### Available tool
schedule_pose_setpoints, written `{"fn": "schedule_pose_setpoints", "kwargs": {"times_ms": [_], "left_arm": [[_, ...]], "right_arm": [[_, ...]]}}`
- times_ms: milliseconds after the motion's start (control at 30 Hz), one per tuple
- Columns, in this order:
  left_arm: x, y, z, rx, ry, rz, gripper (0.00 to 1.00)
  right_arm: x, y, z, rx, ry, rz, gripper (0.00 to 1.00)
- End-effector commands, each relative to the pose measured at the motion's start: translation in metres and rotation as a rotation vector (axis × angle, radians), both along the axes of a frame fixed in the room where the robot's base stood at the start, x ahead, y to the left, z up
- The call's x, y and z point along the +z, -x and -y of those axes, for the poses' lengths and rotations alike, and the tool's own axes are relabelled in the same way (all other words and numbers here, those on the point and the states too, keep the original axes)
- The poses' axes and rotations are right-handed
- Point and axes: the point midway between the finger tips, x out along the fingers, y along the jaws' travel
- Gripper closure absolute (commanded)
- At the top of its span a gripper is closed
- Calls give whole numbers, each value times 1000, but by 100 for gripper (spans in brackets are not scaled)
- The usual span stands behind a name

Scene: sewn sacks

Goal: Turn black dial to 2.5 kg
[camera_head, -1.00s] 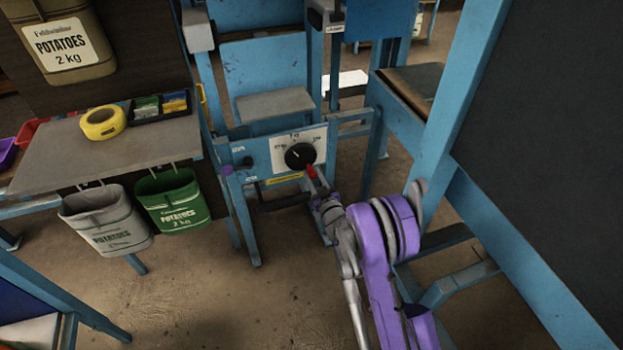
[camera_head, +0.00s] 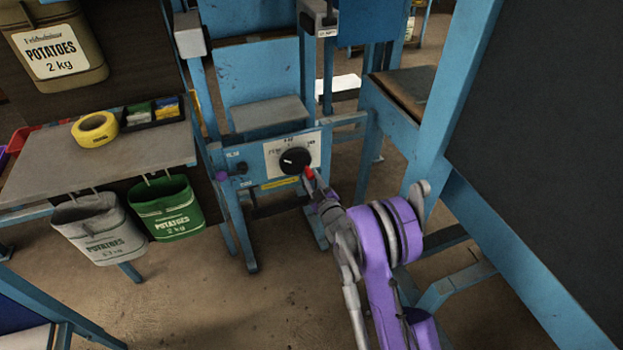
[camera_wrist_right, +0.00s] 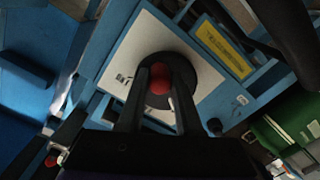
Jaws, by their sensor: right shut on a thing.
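The black dial (camera_head: 294,160) sits on a white scale plate (camera_head: 313,143) on the front of a blue machine frame. Its white pointer mark faces left in the head view; the scale figures are too small to read surely. My right gripper (camera_head: 308,174) is at the dial's lower right edge. In the right wrist view its two dark fingers (camera_wrist_right: 158,100) close around a round red knob (camera_wrist_right: 161,78) in front of the black disc. A short white mark shows below the knob there. The fingers hide part of the dial. My left gripper is not in view.
A grey side table (camera_head: 95,165) at left holds yellow tape (camera_head: 95,129) and a small black tray. A blue post with a dark panel (camera_head: 560,150) stands close at right.

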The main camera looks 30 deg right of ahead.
Motion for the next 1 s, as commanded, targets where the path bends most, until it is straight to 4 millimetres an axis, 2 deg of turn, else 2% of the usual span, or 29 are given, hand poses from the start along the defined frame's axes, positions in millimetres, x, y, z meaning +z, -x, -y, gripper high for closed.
{"fn": "schedule_pose_setpoints", "kwargs": {"times_ms": [167,200,333,700,867,1000], "left_arm": [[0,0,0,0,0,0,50],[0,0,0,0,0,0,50],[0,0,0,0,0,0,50],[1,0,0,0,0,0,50],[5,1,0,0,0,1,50],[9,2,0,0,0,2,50]], "right_arm": [[0,0,1,-2,-2,1,100],[0,0,1,-2,-2,1,61],[0,0,1,-1,-2,1,37],[0,5,-1,-1,-3,1,37],[2,27,-5,-1,-2,1,37],[3,57,-11,-2,-2,1,37]]}}
